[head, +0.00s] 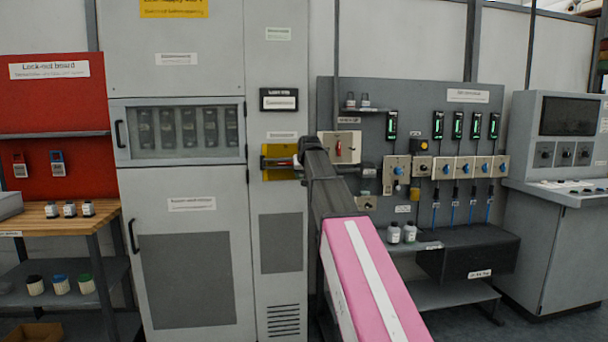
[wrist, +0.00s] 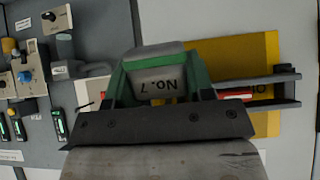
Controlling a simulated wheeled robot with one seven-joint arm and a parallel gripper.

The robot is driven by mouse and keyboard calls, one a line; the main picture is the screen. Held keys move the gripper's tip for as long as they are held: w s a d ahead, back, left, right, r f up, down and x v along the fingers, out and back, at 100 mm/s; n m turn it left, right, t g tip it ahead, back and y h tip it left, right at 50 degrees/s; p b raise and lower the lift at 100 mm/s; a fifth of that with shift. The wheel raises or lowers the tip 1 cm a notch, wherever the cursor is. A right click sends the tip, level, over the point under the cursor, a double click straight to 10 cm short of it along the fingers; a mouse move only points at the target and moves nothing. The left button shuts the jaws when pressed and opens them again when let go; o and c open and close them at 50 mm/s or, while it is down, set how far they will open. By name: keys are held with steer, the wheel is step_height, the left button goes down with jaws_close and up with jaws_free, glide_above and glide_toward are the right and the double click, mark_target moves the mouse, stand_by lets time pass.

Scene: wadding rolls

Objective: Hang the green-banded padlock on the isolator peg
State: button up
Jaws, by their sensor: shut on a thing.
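The green-banded padlock (wrist: 165,80) is in my gripper (wrist: 160,98) in the wrist view. Its grey body reads "No. 7" upside down, with green (wrist: 201,72) along its sides. My gripper is shut on it. The yellow isolator plate (wrist: 235,60) lies just beyond and to the right, with a red strip and dark bars (wrist: 255,79) across it. I cannot tell which part is the peg, or whether the padlock touches it.
A red lock-out board (head: 92,150) at the left holds a red-banded padlock (head: 20,167) and a blue-banded one (head: 58,165). A grey panel (head: 440,110) with switches and knobs stands right of my arm. A switch box (head: 341,146) sits close beside my arm's end.

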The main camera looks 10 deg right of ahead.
steer(key=o, duration=1.1)
steer(key=shift+w+f, duration=0.3)
steer(key=shift+f, duration=0.05)
steer(key=shift+c, duration=0.2)
steer(key=v, duration=1.1)
steer(key=s+f+g, duration=0.1)
steer(key=s+f, duration=0.2)
steer(key=f, duration=0.8)
steer(key=s+f+g, duration=0.2)
steer(key=s+f, duration=0.1)
steer(key=f, duration=0.8)
steer(key=s+f+g, duration=0.1)
steer(key=s+f, duration=0.2)
steer(key=f, duration=0.8)
steer(key=s+f+g, duration=0.4)
steer(key=s+f, duration=1.7)
steer(key=f, duration=0.2)
steer(key=shift+f+g, duration=0.35)
steer(key=shift+g, duration=0.05)
